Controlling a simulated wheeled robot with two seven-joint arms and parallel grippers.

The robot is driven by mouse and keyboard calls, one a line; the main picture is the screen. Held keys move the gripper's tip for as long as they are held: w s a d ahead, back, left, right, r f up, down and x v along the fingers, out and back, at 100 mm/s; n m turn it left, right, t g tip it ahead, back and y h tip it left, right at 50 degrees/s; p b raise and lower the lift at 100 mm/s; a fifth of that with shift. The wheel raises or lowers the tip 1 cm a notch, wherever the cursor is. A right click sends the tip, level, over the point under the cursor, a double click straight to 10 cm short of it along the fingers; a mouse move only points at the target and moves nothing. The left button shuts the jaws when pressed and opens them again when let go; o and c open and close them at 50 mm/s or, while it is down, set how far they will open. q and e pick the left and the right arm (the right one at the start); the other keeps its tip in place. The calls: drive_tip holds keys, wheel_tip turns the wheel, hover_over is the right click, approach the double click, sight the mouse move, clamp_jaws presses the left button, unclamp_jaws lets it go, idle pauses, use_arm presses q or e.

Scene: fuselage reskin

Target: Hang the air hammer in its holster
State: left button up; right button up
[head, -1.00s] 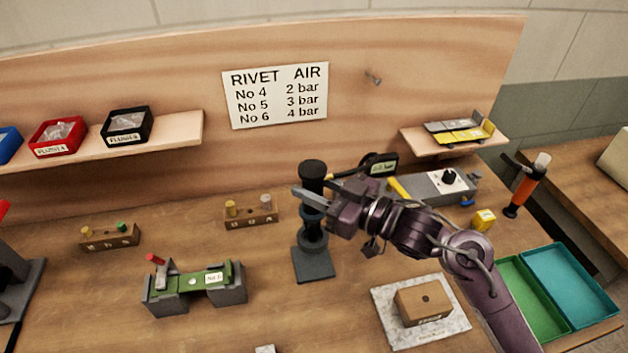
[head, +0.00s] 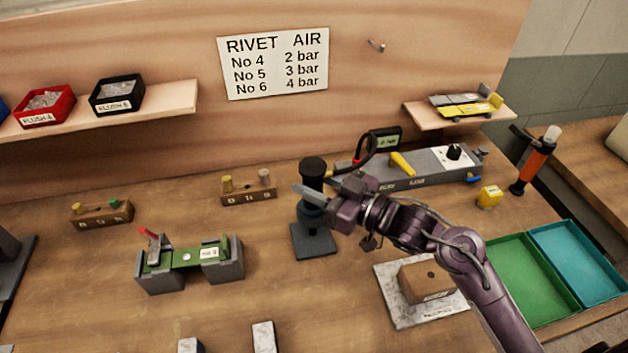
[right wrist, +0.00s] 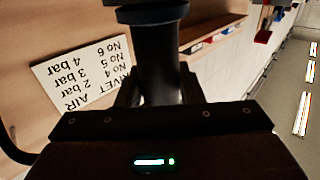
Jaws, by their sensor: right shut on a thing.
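The air hammer (head: 313,172) is a dark upright cylinder with a wide black top. My right gripper (head: 313,194) is shut around it, and the fingers hide part of its body. The holster (head: 313,240) is a dark stand with a square base plate on the bench. The hammer stands in line over the holster's ring, its lower end at or inside it; the depth is hard to tell. In the right wrist view the dark barrel (right wrist: 152,70) is between my fingers, with a bluish ring (right wrist: 152,12) close beyond. My left gripper is not in view.
A grey air unit (head: 430,168) with a gauge and black hose stands behind my right arm. A wooden block on a marble slab (head: 400,318) lies beneath the arm. A green fixture (head: 188,260) is at left, green and teal trays (head: 530,285) at right.

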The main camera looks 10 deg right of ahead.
drive_tip(key=shift+r, duration=0.2)
drive_tip(key=o, duration=1.2)
drive_tip(key=shift+o, duration=0.2)
